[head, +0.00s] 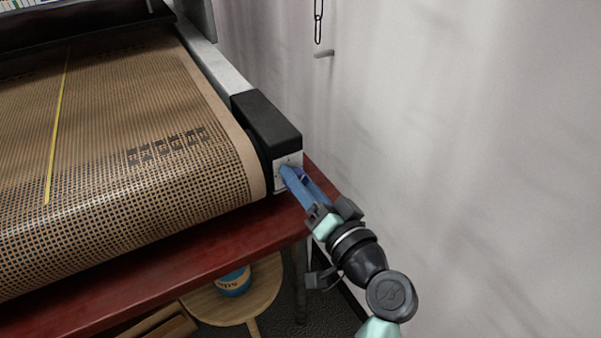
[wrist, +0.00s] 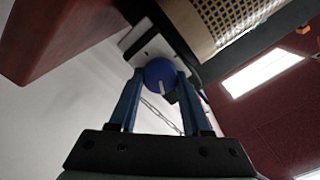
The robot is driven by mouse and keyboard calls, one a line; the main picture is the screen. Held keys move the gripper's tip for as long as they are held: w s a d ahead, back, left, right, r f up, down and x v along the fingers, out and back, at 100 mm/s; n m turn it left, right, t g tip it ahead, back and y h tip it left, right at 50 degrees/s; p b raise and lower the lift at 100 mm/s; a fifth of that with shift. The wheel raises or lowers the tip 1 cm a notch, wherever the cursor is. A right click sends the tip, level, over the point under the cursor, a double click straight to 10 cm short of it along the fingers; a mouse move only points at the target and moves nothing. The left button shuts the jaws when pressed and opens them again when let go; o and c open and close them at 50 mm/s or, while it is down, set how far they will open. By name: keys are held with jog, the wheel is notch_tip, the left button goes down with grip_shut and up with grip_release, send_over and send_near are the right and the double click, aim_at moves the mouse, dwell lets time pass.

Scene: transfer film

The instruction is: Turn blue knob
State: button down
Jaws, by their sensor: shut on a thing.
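The blue knob (wrist: 163,76) sits on a white plate (wrist: 150,45) at the end of the conveyor's black end box (head: 268,122). In the wrist view the knob is round, with a pale pointer mark near its lower middle. My gripper (head: 290,174) reaches it from the lower right in the head view, its blue fingers at the white plate. In the wrist view the gripper (wrist: 161,80) has one finger on each side of the knob, shut on it. In the head view the fingers mostly hide the knob.
A brown mesh conveyor belt (head: 130,130) with a yellow line lies left of the box, above a red table (head: 150,250). A pale wall (head: 450,130) stands to the right, with a hanging chain (head: 318,22). A round wooden stool (head: 255,300) bearing a blue can (head: 233,281) is below.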

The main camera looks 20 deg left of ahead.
jog(key=m+p, duration=0.4)
jog(key=m, duration=0.2)
jog(key=shift+d+m, duration=0.1)
jog(key=shift+m, duration=0.2)
jog(key=m+p, duration=0.3)
jog(key=m, duration=0.2)
jog(key=shift+f, duration=0.2)
jog(key=shift+p, duration=0.35)
jog(key=shift+c, duration=1.8)
grip_release()
jog(key=v, duration=1.3)
jog(key=shift+p, duration=0.3)
